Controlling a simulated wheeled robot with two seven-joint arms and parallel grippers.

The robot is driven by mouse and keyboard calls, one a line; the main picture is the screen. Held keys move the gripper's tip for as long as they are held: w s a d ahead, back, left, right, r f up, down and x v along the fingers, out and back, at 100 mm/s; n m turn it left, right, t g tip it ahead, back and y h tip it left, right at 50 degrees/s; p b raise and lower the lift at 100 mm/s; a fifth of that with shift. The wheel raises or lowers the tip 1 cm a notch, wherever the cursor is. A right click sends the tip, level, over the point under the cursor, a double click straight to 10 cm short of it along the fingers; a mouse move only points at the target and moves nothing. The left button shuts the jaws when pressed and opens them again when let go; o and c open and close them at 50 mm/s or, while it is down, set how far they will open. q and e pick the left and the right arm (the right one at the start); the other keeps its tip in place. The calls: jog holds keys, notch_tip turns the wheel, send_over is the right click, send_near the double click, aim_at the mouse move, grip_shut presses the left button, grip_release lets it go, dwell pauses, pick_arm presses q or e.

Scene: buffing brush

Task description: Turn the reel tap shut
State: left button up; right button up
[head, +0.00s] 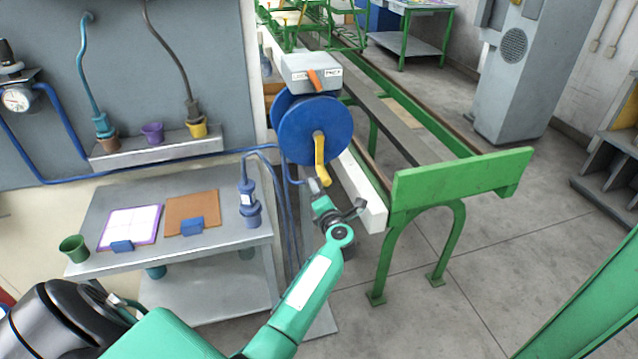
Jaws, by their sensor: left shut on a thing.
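A blue hose reel (295,125) stands at the near end of the rail bench. A yellow crank (319,150) hangs down from its hub. A grey box (300,70) sits above the reel, with an orange lever (315,79) tilted on its front between two small white labels, too small to read surely. My left gripper (318,185) is at the lower end of the yellow crank, below the orange lever and apart from it. It is shut on the crank's end, though the fingertips are small and the contact is partly hidden. My right gripper is out of view.
Blue hoses (270,165) hang beside the reel. A green bench end (462,174) stands right.

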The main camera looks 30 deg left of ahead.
pick_arm(q)
jog(key=shift+m+p, duration=2.6)
jog(key=shift+p, duration=0.05)
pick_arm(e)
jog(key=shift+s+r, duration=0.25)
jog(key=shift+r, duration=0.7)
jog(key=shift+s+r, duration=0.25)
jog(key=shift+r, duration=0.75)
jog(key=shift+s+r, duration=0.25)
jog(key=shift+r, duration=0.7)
pick_arm(q)
jog(key=shift+f, duration=0.1)
jog(key=o, duration=1)
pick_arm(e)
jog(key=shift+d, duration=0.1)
